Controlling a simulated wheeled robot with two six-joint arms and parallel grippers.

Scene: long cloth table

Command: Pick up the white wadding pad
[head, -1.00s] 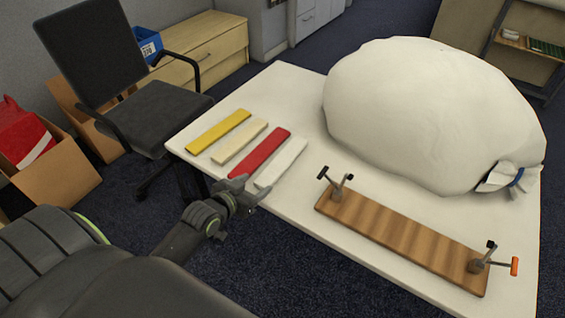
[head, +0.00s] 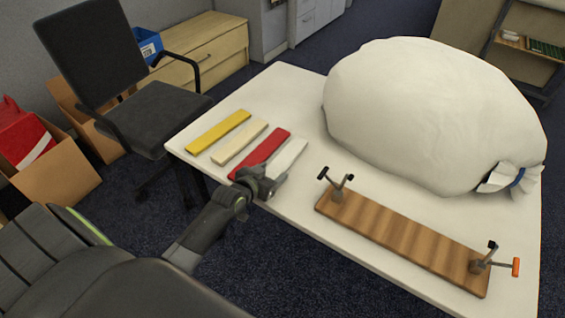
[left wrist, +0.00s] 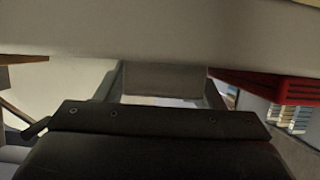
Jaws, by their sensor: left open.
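The white wadding pad (head: 291,154) lies on the pale table, the nearest of a row of flat pads, beside the red pad (head: 264,149). My left gripper (head: 268,181) is at its near end and hides that end in the head view. In the left wrist view the two fingers are apart, with a pale block (left wrist: 165,79) between them that looks like the end of the white pad. Whether the fingers touch it I cannot tell. The red pad also shows at the right there (left wrist: 285,88). My right gripper is not in view.
A cream pad (head: 239,143) and a yellow pad (head: 218,131) lie beyond the red one. A striped wooden board (head: 400,240) with clamps lies to the right. A large white sack (head: 430,115) fills the table's back right. A black chair (head: 150,110) stands by the left corner.

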